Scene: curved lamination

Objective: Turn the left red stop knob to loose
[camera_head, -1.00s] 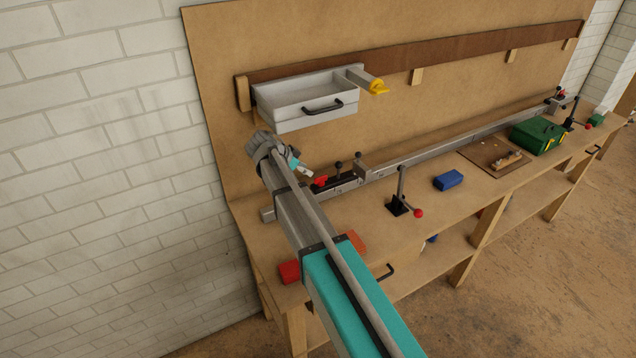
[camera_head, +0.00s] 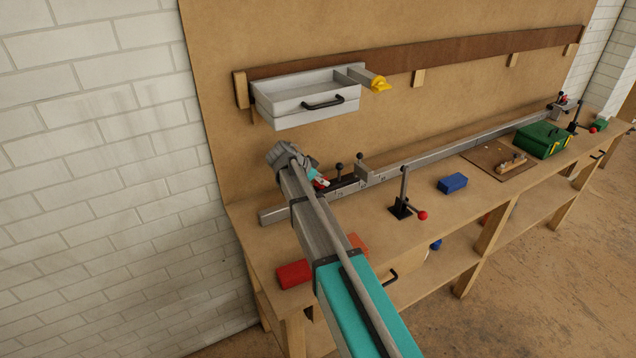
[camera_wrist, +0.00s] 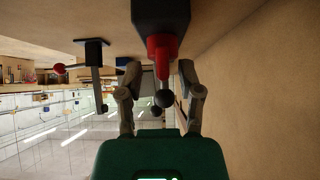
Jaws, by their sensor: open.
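The left red stop knob (camera_head: 323,183) sits at the left end of the long metal rail (camera_head: 430,147) on the bench, largely hidden by my gripper in the head view. In the wrist view the red knob (camera_wrist: 162,50) projects from a black block (camera_wrist: 161,14). My gripper (camera_wrist: 160,70) is open there, one finger on each side of the knob, with gaps visible on both sides. In the head view my gripper (camera_head: 317,177) is right up by the knob. I cannot tell how deep the knob lies between the fingers.
Dark upright ball-topped levers (camera_head: 339,168) stand just right of the knob. A black clamp with a red ball (camera_head: 422,215) stands in front of the rail. A grey drawer box (camera_head: 300,105) hangs above. A red block (camera_head: 293,274) and a blue block (camera_head: 453,183) lie on the bench.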

